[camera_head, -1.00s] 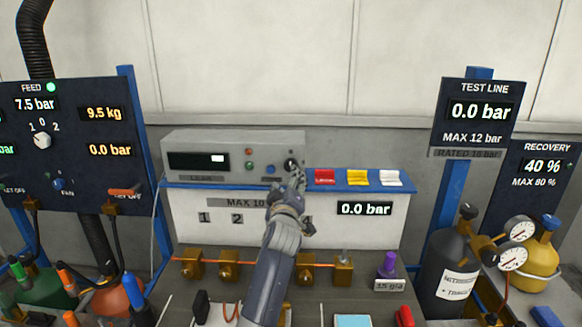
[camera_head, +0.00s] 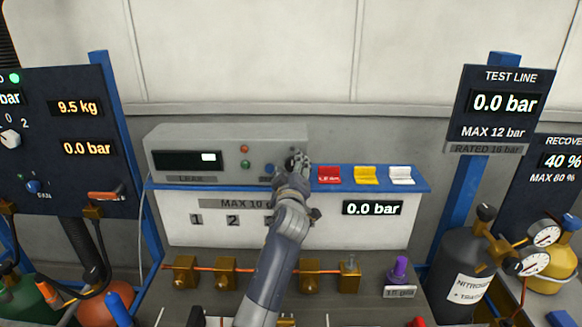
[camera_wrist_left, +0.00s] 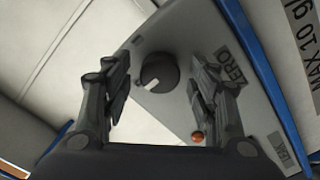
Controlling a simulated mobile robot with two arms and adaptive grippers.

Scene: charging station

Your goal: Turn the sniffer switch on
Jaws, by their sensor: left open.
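The grey box (camera_head: 205,142) with a dark display stands on the blue-edged shelf. A round black knob with a white pointer mark (camera_wrist_left: 160,72) shows on its panel in the left wrist view. My left gripper (camera_head: 301,160) is at the right end of the box front in the head view and largely hides the knob there. In the left wrist view its two fingers are spread, one on each side of the knob, with gaps on both sides. No contact with the knob shows. My right gripper is not in view.
Red (camera_head: 330,174), yellow (camera_head: 366,174) and white (camera_head: 401,174) blocks sit on the shelf right of the gripper. Brass valves on a copper pipe (camera_head: 250,271) run below my arm. A dark gas cylinder (camera_head: 465,262) stands at the right.

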